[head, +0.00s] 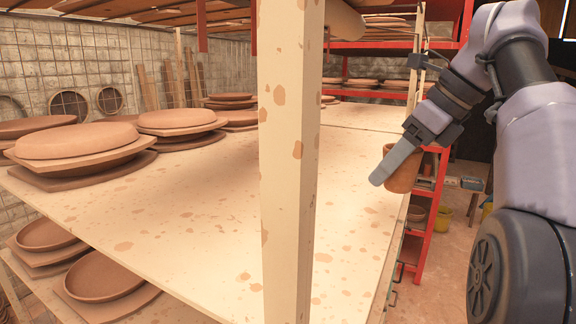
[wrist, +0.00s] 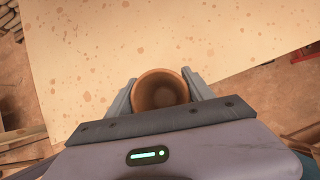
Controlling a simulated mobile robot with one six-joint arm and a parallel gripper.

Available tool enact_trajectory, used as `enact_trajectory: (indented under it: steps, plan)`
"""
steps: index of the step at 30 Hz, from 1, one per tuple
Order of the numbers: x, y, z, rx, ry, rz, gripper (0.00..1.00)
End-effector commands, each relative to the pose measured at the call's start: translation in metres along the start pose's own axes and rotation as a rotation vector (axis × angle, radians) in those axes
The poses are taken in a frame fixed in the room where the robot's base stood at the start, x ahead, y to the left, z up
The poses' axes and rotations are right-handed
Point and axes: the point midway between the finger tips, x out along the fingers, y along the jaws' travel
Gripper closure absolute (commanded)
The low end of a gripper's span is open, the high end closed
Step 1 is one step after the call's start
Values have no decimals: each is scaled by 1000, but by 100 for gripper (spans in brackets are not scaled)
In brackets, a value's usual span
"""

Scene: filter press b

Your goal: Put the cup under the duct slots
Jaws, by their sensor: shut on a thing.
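A brown clay cup (head: 404,172) is held between the fingers of my gripper (head: 394,168), above the right edge of the cream, spotted table top (head: 190,185). In the wrist view the cup (wrist: 160,91) shows its round open rim, with a finger of my gripper (wrist: 159,92) on each side, shut on it. The table top (wrist: 150,35) lies beyond and below it. In the head view, the near finger hides part of the cup. I cannot make out the duct slots for certain in either view.
A cream, spotted post (head: 290,150) stands in the foreground and hides part of the table. Stacked clay plates (head: 80,141) stand at the left, with more bowls (head: 102,276) on the shelf below. Red shelving (head: 432,215) stands behind my gripper. The table's middle is clear.

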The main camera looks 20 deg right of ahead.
Motion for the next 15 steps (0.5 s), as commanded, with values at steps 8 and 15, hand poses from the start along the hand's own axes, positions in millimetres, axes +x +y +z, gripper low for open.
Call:
enact_trajectory:
  steps: [8, 15]
  plan:
    - [48, 18, 60, -6, -1, 4, 83]
    - [86, 32, 113, -3, -1, 1, 83]
